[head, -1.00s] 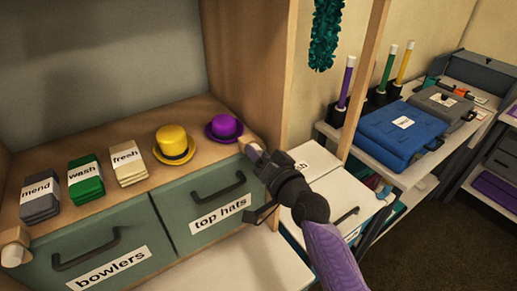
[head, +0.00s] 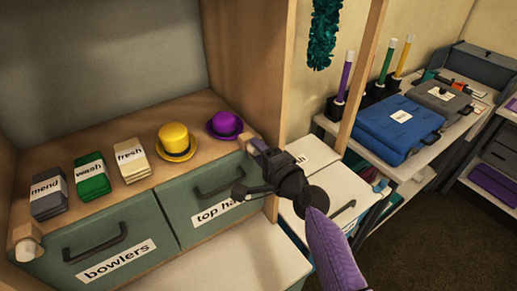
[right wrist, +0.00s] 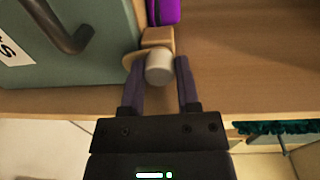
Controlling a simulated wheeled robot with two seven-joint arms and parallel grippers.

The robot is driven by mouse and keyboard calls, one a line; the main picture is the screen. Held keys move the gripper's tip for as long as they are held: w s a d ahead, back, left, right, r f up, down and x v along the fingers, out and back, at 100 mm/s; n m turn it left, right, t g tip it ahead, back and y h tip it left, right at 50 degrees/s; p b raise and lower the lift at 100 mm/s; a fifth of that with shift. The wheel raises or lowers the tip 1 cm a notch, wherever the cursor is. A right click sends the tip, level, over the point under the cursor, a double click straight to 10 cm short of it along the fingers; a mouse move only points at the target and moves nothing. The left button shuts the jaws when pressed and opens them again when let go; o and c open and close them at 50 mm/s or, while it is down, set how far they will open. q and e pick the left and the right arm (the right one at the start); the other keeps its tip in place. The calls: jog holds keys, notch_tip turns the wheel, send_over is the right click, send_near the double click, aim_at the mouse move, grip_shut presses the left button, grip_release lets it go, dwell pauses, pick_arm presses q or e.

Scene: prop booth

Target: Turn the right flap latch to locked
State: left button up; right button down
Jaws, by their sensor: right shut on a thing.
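The right flap latch (right wrist: 158,68) is a small wooden piece with a pale grey round knob, at the front right corner of the wooden shelf. In the right wrist view it sits between my two purple fingers, just right of the green front. My right gripper (right wrist: 160,72) is shut on this latch. In the head view my right gripper (head: 262,152) reaches the shelf corner and mostly hides the latch. A matching left latch (head: 28,250) shows at the shelf's front left corner. My left gripper is not in view.
Green fronts labelled "bowlers" (head: 118,262) and "top hats" (head: 195,180) have dark handles. A yellow hat (head: 175,138), a purple hat (head: 224,123) and labelled cloth stacks (head: 92,178) stand on the shelf. A wooden post (head: 362,80) rises right of my arm.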

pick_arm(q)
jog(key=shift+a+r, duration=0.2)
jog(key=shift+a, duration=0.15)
pick_arm(e)
jog(key=shift+m, duration=0.7)
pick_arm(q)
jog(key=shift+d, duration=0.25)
pick_arm(e)
jog(key=shift+c, duration=1.6)
grip_release()
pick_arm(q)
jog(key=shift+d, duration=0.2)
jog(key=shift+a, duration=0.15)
pick_arm(e)
jog(key=shift+d, duration=0.1)
